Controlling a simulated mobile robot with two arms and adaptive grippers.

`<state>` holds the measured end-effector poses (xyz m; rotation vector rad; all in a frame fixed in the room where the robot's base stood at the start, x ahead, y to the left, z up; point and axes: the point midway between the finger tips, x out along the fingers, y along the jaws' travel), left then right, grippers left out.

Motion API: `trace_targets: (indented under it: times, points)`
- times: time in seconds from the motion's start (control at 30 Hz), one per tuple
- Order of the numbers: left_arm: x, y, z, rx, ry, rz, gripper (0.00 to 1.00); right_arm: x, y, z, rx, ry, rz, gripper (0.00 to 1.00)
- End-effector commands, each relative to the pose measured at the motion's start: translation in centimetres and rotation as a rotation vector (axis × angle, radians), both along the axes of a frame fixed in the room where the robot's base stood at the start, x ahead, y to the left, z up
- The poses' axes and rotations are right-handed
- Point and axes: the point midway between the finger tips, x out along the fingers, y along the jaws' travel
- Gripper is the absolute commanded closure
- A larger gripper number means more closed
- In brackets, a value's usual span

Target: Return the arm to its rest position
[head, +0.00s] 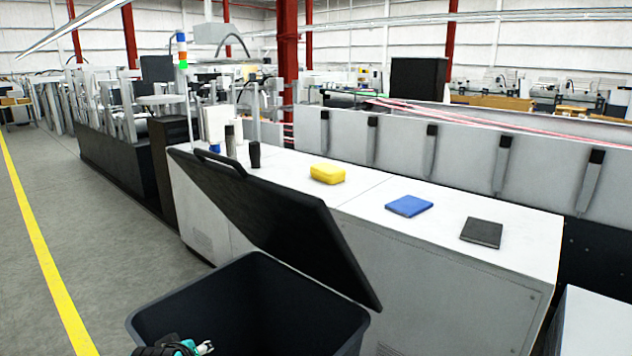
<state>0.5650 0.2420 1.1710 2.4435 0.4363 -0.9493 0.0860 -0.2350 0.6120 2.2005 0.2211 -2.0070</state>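A small part of my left gripper (204,348) shows at the bottom edge of the head view, black with teal and light grey parts. It is in front of the near left side of a dark open bin (255,290). Most of the gripper and its arm are cut off by the frame, so I cannot tell whether it is open or shut, or whether it touches the bin. My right gripper is not in view.
The bin's black lid (275,225) stands tilted up against a white machine cabinet (440,275). On the cabinet top lie a yellow sponge (327,173), a blue cloth (409,206) and a dark grey pad (482,232). Clear grey floor (110,240) lies left, with a yellow line.

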Motion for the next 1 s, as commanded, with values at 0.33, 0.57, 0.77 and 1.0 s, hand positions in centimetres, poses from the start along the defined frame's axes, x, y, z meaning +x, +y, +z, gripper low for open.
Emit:
trace_targets:
  times: [0.33, 0.57, 0.77, 1.0]
  points:
    - [-16.8, -1.6, -10.8, 0.211, 0.309, -0.375, 0.6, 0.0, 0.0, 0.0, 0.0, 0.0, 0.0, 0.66]
    - [-24.2, -2.7, -12.9, 0.26, 0.423, -0.56, 0.6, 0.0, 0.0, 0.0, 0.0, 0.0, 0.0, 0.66]
    - [-29.3, -3.6, -13.6, 0.278, 0.492, -0.692, 0.6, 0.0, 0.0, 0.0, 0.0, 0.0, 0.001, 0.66]
    - [-28.7, -3.9, -20.1, 0.276, 0.521, -0.716, 0.6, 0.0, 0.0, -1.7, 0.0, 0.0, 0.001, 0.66]
